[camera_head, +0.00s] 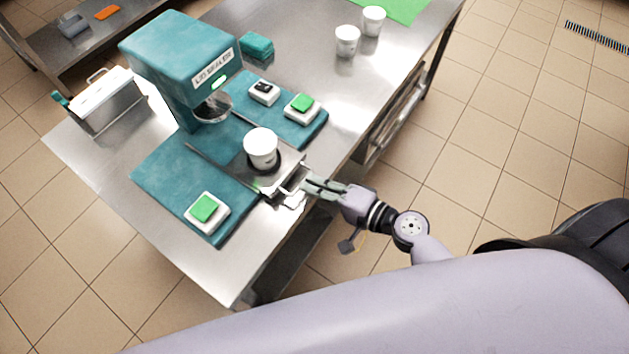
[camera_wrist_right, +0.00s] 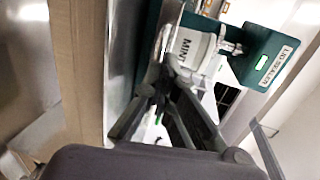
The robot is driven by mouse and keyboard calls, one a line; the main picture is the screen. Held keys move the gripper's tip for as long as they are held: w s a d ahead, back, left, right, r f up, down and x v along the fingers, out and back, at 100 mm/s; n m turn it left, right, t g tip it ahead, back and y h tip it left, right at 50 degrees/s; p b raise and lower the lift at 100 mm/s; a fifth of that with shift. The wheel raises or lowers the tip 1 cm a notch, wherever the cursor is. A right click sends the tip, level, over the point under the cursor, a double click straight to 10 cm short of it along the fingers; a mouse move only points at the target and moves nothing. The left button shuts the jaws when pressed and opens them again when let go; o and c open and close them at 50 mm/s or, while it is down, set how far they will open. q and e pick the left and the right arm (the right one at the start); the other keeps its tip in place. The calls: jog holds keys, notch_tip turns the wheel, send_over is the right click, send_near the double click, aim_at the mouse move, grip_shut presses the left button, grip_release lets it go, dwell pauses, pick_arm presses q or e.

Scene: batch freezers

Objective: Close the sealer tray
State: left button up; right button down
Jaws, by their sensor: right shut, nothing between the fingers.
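The teal lid sealer (camera_head: 185,65) stands on the steel table. Its metal sealer tray (camera_head: 263,180) is slid out towards the table's front edge, with a white cup (camera_head: 261,148) standing in it. My right gripper (camera_head: 308,187) is shut and empty at the tray's front handle; I cannot tell whether it touches. In the right wrist view, the gripper (camera_wrist_right: 160,92) is in front of the tray, with the cup marked MINT (camera_wrist_right: 188,47) and the sealer (camera_wrist_right: 262,58) beyond. My left gripper is not in view.
White button boxes with green tops (camera_head: 207,209) (camera_head: 301,105) and a box with a dark top (camera_head: 264,91) flank the tray on the teal base. Two white cups (camera_head: 347,41) (camera_head: 373,21) stand farther back. A white holder (camera_head: 107,101) is at left.

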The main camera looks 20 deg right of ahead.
aim_at(274, 159)
jog(key=shift+w+a, duration=0.1)
jog(key=r+x, duration=0.1)
jog(key=x, duration=0.3)
jog(key=p+x, duration=0.1)
jog(key=x, duration=0.3)
jog(key=r+x, duration=0.1)
jog(key=x, duration=0.4)
jog(key=shift+w+a+r, duration=0.15)
jog(key=shift+w+r, duration=0.15)
jog(key=shift+w, duration=0.05)
jog(key=shift+s+r, duration=0.1)
jog(key=shift+r, duration=0.1)
